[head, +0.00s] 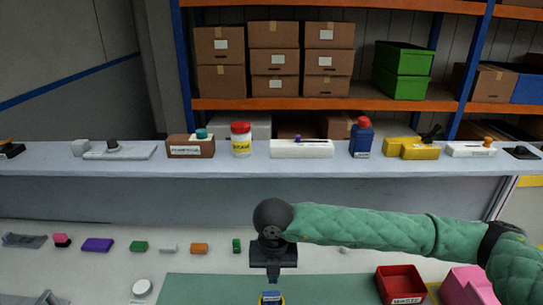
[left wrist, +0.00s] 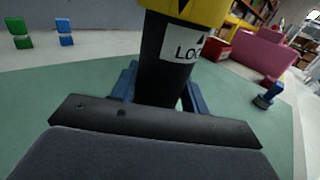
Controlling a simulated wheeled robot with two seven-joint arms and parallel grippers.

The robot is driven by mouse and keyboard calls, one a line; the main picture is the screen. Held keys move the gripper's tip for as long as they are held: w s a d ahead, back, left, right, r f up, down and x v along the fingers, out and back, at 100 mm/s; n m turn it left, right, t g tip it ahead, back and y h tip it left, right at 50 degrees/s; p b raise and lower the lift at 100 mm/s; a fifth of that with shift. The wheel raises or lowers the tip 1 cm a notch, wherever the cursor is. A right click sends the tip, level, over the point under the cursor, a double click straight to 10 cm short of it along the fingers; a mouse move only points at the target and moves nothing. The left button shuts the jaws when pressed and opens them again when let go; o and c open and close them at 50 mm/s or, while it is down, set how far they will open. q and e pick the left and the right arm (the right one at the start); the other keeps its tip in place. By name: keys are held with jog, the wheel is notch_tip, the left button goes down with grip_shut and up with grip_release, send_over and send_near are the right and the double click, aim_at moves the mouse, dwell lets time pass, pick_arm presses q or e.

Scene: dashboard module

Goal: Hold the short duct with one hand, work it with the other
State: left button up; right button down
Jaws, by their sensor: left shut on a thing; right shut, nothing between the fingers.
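My left gripper (left wrist: 157,88) is shut on a black piece (left wrist: 165,70) with a yellow upper part and a white label reading "LOC". I take this piece as the short duct; its top is cut off in the left wrist view. In the head view, a small blue and yellow part (head: 271,298) shows at the bottom edge, probably the top of the held piece. My right gripper (head: 273,277) points down just above that part, shut and empty. I cannot tell whether its tips touch it. My left gripper is not clear in the head view.
A green mat (head: 190,288) covers the front middle. A red tray (head: 402,285) and a pink block (head: 468,285) stand to its right. Several small coloured blocks lie in a row behind the mat. A raised shelf (head: 60,162) carries several labelled items.

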notch_tip(320, 180, up, 4)
jog(key=shift+f, duration=0.15)
dwell(0.3)
pick_arm(q)
jog(key=o, duration=1.4)
jog(key=shift+c, duration=0.2)
